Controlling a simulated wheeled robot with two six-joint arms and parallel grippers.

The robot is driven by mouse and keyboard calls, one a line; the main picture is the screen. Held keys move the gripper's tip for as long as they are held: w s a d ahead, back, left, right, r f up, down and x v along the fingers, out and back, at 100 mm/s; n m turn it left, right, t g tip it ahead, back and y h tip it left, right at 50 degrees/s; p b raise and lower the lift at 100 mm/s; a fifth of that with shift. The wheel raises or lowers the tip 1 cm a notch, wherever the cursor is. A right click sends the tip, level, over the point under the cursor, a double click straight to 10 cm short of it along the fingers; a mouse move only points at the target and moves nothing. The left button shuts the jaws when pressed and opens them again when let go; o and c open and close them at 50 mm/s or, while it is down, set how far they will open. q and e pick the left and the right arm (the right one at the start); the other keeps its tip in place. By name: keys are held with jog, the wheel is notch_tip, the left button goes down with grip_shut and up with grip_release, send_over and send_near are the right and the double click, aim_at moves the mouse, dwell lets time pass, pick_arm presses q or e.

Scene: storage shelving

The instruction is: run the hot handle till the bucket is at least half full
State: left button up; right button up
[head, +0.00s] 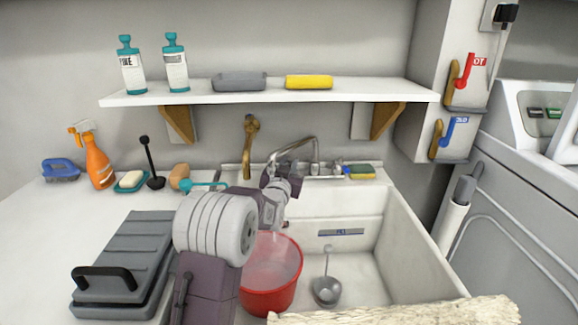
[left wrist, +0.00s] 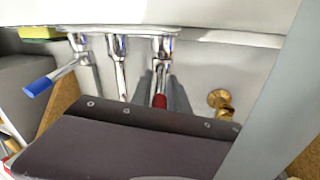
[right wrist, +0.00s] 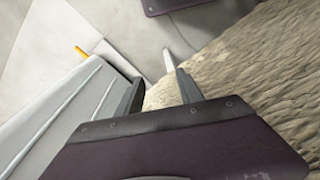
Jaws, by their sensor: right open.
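The red bucket (head: 268,301) stands upright in the sink (head: 390,250), partly hidden behind my left arm. Its inside looks pale pink; I cannot tell the water level. The chrome faucet (head: 316,150) is at the sink's back edge; no clear stream shows. My left gripper (head: 284,180) is at the faucet. In the left wrist view its dark fingers closely flank the red-tipped hot handle (left wrist: 160,101), with little gap. The blue-tipped cold handle (left wrist: 38,86) is apart from them. My right gripper (right wrist: 160,90) is open and empty, beside a rough beige surface (right wrist: 250,70).
A ladle (head: 326,288) lies in the sink right of the bucket. A grey case (head: 125,255) and an orange spray bottle (head: 98,165) are on the left counter. A shelf (head: 300,96) hangs above.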

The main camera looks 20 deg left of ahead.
pick_arm(q)
grip_shut()
dwell(1.1)
